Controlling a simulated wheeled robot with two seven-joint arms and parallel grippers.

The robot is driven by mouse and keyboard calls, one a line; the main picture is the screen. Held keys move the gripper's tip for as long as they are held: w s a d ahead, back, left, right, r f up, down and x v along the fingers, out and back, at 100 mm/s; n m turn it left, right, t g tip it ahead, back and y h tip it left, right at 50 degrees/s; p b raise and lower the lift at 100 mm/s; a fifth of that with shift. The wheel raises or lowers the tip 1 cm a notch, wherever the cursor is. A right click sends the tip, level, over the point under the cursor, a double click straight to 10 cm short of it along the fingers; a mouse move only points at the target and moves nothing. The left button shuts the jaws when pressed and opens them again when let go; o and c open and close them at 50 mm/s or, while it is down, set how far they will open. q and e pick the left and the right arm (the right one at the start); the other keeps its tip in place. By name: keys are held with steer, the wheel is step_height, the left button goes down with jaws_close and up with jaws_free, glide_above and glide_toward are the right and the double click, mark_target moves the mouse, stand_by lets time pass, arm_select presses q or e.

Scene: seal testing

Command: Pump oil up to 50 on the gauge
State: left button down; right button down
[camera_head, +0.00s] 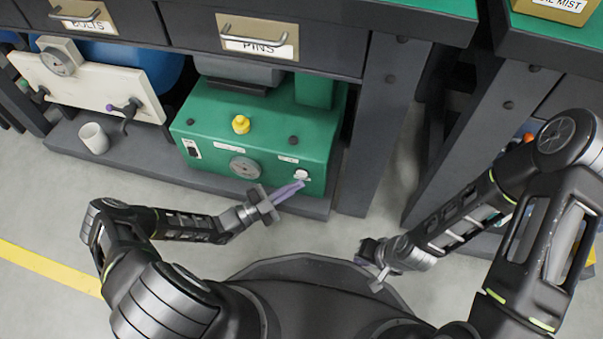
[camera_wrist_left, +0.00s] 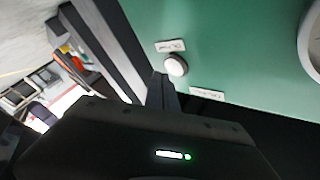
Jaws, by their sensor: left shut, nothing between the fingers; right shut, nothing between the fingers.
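A green pump unit (camera_head: 260,130) stands on the low shelf under the workbench. Its front has a round gauge (camera_head: 245,167), whose reading is too small to tell. A white button (camera_head: 301,174) with a label sits at the right of the front; it also shows in the left wrist view (camera_wrist_left: 176,66), with the gauge's edge (camera_wrist_left: 304,48) at far right. My left gripper (camera_head: 299,186) is shut and empty, its tips close to the button; I cannot tell whether they touch. My right gripper (camera_head: 374,278) is shut and empty, low beside my base.
A yellow knob (camera_head: 241,124) is on the unit's top. To the left, a pale panel (camera_head: 95,85) carries another gauge (camera_head: 62,60). A white cup (camera_head: 94,138) stands on the shelf (camera_head: 140,162). Drawers (camera_head: 262,42) hang above. A bench leg (camera_head: 378,125) stands right of the unit.

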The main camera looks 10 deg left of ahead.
arm_select(q)
steer(key=shift+w, duration=0.1)
steer(key=shift+w+b, duration=0.3)
steer(key=shift+b, duration=0.05)
steer(key=shift+w, duration=0.4)
stand_by(0.7)
steer(key=shift+s, duration=0.8)
steer(key=shift+s, duration=0.1)
steer(key=shift+s+a+p, duration=0.15)
steer(key=shift+s+p, duration=0.3)
steer(key=shift+s, duration=1.95)
steer(key=c, duration=2.2)
jaws_free()
